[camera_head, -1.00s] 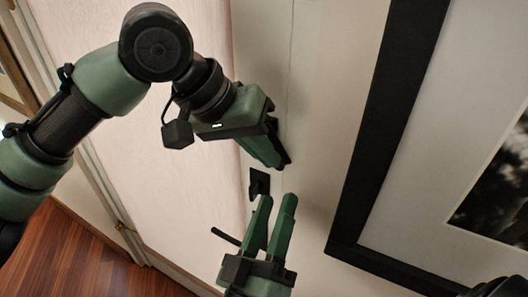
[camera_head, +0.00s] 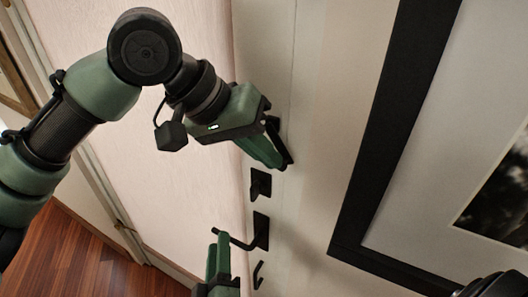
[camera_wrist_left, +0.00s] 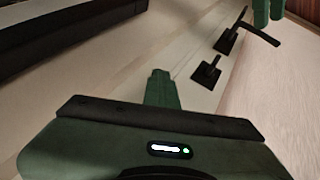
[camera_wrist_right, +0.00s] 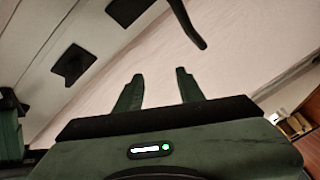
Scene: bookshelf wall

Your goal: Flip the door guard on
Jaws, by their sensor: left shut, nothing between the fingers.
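My left gripper (camera_head: 281,160) is shut and empty. Its fingertips are at the strip along the door edge, above the black lock hardware; the shut fingers also show in the left wrist view (camera_wrist_left: 161,85). I cannot clearly make out the door guard; the left gripper may cover it. My right gripper (camera_head: 218,240) is lower, beside the black lever handle (camera_head: 262,232). In the right wrist view its fingers (camera_wrist_right: 157,85) are apart with nothing between them, and the lever (camera_wrist_right: 187,22) is just beyond them.
A small black thumb-turn (camera_head: 260,185) sits between the left gripper and the lever. Another thin black fitting (camera_head: 258,275) is below the lever. A large black-framed picture (camera_head: 365,150) hangs to the right. The pale door (camera_head: 150,190) is on the left.

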